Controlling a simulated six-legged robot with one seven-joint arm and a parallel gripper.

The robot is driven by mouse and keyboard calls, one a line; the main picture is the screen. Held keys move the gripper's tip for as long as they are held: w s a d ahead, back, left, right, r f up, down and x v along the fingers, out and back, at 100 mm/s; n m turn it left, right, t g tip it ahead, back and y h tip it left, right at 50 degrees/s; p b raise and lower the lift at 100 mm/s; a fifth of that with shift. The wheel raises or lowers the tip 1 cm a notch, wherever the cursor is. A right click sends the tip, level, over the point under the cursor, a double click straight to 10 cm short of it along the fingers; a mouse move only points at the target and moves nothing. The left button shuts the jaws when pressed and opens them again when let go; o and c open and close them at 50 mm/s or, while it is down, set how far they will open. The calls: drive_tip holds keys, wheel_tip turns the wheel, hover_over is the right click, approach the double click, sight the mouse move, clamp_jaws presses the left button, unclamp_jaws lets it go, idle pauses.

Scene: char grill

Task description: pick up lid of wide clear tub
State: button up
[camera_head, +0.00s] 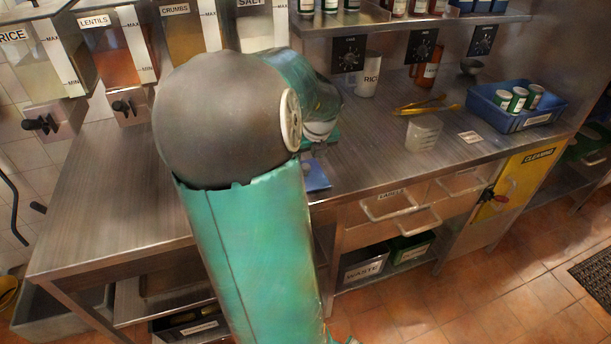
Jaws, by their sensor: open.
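A small clear, whitish tub (423,134) stands on the steel counter, right of my arm. I cannot tell whether a lid sits on it, or whether it is the wide clear tub. No separate lid can be made out. My teal and grey arm fills the middle of the view and hides part of the counter. My gripper cannot be made out in this view.
The steel counter (110,190) is clear at the left. Yellow tongs (428,105) lie behind the tub. A small card (470,137) and a blue tray (515,122) with several cans are to its right. Dispensers (122,50) hang at the back left.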

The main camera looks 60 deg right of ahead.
drive_tip(key=shift+x, duration=3.15)
drive_tip(key=shift+c, duration=0.3)
drive_tip(key=shift+w, duration=0.1)
drive_tip(key=c, duration=1)
